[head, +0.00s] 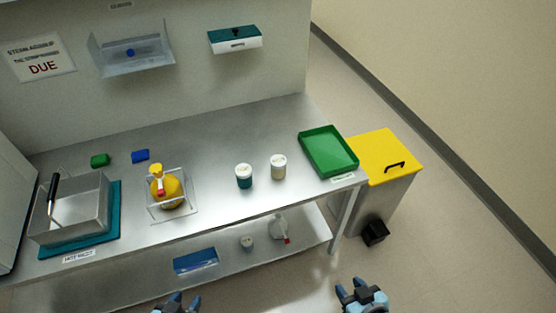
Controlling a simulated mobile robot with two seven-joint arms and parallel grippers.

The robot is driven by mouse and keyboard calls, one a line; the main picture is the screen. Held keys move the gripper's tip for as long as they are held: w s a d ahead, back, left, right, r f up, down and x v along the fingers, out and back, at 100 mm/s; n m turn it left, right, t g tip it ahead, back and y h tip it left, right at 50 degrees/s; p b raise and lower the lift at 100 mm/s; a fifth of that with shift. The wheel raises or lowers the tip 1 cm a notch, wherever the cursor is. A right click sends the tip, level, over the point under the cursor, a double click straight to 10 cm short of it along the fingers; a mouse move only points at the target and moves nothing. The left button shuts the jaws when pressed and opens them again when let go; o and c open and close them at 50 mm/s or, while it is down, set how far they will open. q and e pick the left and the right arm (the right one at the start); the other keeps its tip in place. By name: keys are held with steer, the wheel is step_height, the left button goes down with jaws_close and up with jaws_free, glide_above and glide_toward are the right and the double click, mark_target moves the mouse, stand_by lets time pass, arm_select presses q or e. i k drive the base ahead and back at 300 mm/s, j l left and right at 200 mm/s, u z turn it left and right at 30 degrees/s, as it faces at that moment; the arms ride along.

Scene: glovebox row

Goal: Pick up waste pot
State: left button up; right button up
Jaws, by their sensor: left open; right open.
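Two white-lidded pots stand upright on the steel bench near its middle: one with teal contents (244,177) and, to its right, one with beige contents (279,167). A smaller pale pot (247,242) sits on the lower shelf. I cannot read a label telling which is the waste pot. My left gripper (178,301) is open and empty at the bottom edge, in front of the bench.
A green tray (328,152) lies at the bench's right end, beside a yellow-lidded bin (388,156). A yellow flask (168,188) in a clear stand and a steel box (75,208) are at left. Bench around the two pots is clear.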

mark_target(278, 162)
steer(key=i+l+u, duration=0.2)
steer(key=i, duration=0.3)
steer(key=i+l+u, duration=0.25)
steer(key=i, duration=0.2)
